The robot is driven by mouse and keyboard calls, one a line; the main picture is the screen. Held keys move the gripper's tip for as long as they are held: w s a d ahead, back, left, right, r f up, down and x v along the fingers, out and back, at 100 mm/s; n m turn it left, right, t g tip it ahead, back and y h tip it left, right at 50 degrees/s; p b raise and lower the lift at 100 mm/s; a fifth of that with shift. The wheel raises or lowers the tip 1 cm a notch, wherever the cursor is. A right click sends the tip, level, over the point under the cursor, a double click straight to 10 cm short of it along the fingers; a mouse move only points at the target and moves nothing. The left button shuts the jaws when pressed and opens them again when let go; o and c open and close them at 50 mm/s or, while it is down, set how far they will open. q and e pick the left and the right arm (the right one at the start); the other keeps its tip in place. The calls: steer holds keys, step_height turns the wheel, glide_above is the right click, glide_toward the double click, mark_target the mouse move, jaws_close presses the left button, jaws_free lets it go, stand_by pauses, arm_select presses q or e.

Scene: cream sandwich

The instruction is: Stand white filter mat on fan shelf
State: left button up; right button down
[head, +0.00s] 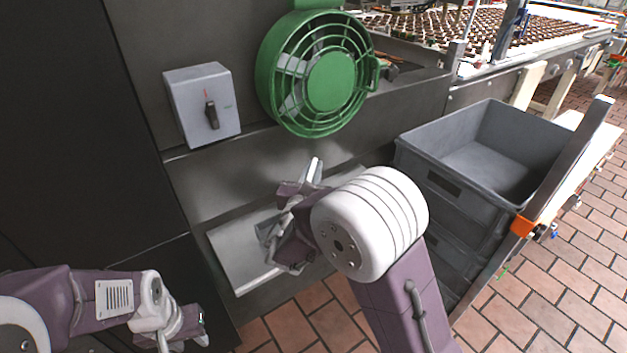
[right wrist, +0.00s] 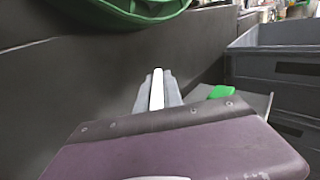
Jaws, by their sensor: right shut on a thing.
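My right gripper (head: 308,179) is shut on a thin white piece, which looks like the white filter mat (right wrist: 157,90) seen edge-on between the grey fingers in the right wrist view. Most of the mat is hidden by the fingers and wrist. The gripper is in front of the dark machine wall, below the green fan (head: 330,80). A light metal shelf (head: 232,262) runs along the wall beneath the fan, lower than the gripper; my right arm covers part of it. My left gripper (head: 190,338) is low at the left, its fingers too unclear to read.
A grey switch box (head: 203,103) is on the wall left of the fan. Stacked grey crates (head: 450,150) stand at the right. A small green object (right wrist: 221,92) shows on the shelf in the right wrist view. A conveyor with brown pieces (head: 480,30) is behind.

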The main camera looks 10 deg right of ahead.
step_height(320, 180, down, 3)
steer(key=shift+r+b, duration=0.1)
steer(key=shift+b, duration=0.25)
arm_select(q)
steer(key=shift+f, duration=0.6)
arm_select(e)
steer(key=shift+r, duration=0.1)
steer(key=c, duration=1.9)
jaws_free()
steer(key=shift+f, duration=0.25)
steer(key=o, duration=0.4)
arm_select(q)
steer(key=shift+f, duration=0.2)
arm_select(e)
steer(key=shift+r, duration=0.1)
